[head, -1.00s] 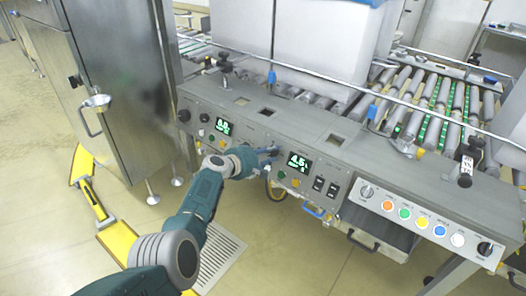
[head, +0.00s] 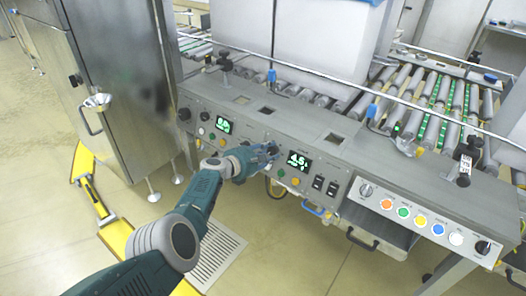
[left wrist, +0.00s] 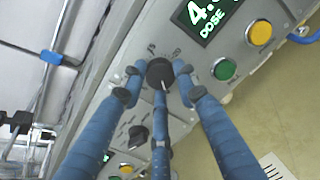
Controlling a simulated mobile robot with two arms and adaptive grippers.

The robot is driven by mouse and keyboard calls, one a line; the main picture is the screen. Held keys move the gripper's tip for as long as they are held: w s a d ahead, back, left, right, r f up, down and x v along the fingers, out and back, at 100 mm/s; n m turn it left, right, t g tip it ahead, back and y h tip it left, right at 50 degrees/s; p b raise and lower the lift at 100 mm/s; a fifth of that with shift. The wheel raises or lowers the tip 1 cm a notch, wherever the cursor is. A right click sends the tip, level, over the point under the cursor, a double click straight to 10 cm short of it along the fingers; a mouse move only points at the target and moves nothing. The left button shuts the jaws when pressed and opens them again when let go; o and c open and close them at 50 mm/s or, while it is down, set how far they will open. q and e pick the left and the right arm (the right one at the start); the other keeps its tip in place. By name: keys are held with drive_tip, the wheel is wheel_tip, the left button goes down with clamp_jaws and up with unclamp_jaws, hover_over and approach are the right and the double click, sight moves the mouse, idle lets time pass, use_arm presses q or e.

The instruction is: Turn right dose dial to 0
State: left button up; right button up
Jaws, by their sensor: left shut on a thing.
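The right dose dial (left wrist: 159,71) is a round black knob with a pale pointer line, left of a green readout in the left wrist view. Small scale marks lie around it. The readout (head: 299,161) shows a number beginning with 4; its last digit is hard to read. My left gripper (left wrist: 160,80) has its blue fingers around the dial and is shut on it. In the head view the left gripper (head: 270,152) reaches the panel front from the left and mostly hides the dial. My right gripper is not in view.
A green button (left wrist: 224,69) and a yellow button (left wrist: 259,32) sit close to the dial. Another black knob (left wrist: 138,134) is below it in the left wrist view. A second green readout (head: 223,125) is farther left on the panel. A steel cabinet (head: 115,80) stands left.

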use_arm(q)
drive_tip(key=shift+w+r, duration=0.2)
drive_tip(key=shift+r, duration=0.2)
drive_tip(key=o, duration=1.2)
drive_tip(key=shift+c, duration=0.2)
drive_tip(key=shift+s+f, duration=0.15)
drive_tip(key=shift+f, duration=0.15)
